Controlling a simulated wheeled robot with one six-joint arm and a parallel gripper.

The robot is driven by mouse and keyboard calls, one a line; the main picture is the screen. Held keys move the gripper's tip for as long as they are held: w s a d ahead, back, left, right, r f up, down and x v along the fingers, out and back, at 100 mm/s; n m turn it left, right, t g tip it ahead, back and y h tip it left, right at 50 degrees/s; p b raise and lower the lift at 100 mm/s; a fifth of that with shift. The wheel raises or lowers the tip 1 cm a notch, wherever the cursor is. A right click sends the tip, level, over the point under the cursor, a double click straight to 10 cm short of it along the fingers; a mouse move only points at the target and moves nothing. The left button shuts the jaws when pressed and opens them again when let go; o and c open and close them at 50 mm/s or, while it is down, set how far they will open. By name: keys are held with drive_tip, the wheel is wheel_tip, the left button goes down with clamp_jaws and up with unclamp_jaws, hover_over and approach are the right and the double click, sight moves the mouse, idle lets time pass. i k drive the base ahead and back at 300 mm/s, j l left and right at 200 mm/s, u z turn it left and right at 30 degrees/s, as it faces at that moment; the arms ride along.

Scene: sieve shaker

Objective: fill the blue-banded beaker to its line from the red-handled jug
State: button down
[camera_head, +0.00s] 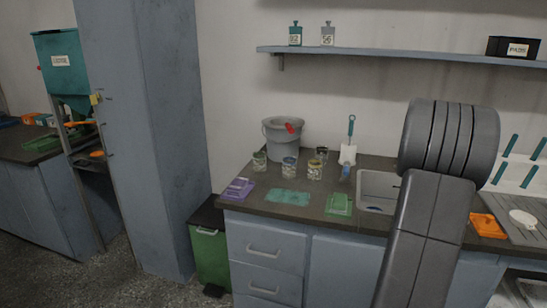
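Several small glass beakers stand on the dark counter. The one with a bluish band (289,168) is in front of a grey bucket (281,142); its line and contents are too small to read. A small red part (290,127) shows at the bucket's upper right side. It may be the red handle of the jug, but I cannot tell whether it belongs to the bucket or to a separate jug. My arm rises at the right of the picture, over the counter. My gripper is not in view.
A greenish beaker (260,160), a yellowish beaker (314,171) and a dark-banded one (321,154) stand close to the blue-banded one. A teal mat (288,198), purple item (239,188) and green item (339,205) lie in front. A sink (377,189) is right; a shelf (400,54) hangs above.

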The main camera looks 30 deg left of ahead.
sight(289, 162)
drive_tip(key=k+j, duration=0.1)
drive_tip(key=j, duration=2.2)
drive_tip(key=k, duration=0.05)
